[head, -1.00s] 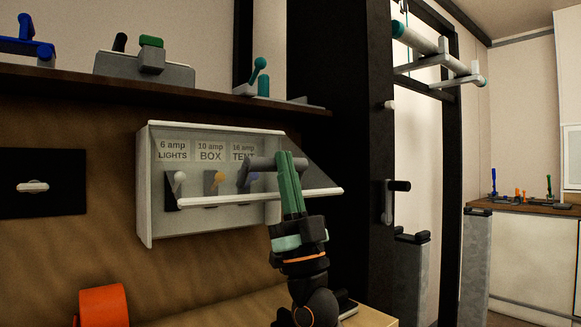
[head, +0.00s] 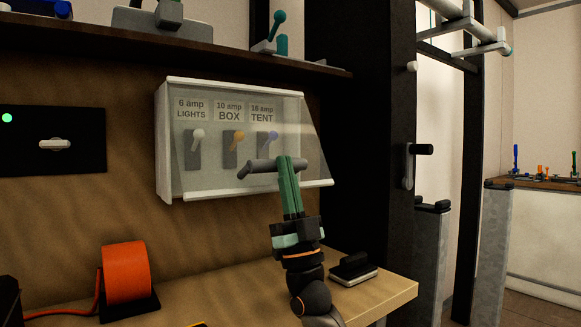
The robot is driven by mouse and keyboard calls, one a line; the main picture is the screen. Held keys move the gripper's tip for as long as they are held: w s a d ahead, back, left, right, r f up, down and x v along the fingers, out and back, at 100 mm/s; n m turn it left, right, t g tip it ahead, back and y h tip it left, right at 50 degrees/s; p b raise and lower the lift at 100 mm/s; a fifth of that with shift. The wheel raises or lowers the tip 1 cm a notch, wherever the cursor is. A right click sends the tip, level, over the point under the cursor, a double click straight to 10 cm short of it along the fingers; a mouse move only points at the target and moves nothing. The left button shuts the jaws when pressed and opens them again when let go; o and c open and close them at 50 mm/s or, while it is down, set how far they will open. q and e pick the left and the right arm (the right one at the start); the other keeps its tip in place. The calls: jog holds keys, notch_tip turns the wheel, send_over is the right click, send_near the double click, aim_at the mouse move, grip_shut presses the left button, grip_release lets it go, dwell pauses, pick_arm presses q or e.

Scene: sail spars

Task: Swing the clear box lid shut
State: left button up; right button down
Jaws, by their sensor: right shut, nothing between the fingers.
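The clear box lid (head: 222,182) hangs from the top of a white wall box (head: 163,150). Its pale bottom rim sits low over the front of the box, close to it; I cannot tell whether a small gap is left. Three switches and their labels show through the lid. My right gripper (head: 288,160) points up in front of the lid's lower right part, its green fingers together and empty. A grey bar (head: 262,168) shows across the fingertips; I cannot tell what it belongs to. Whether the fingers touch the lid is unclear. My left gripper is out of view.
A shelf (head: 200,48) with levers runs above the box. A black panel (head: 85,155) with a green light is to the left. An orange reel (head: 126,272) and a small black-handled block (head: 352,268) stand on the wooden bench (head: 235,285) below. A dark post stands to the right.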

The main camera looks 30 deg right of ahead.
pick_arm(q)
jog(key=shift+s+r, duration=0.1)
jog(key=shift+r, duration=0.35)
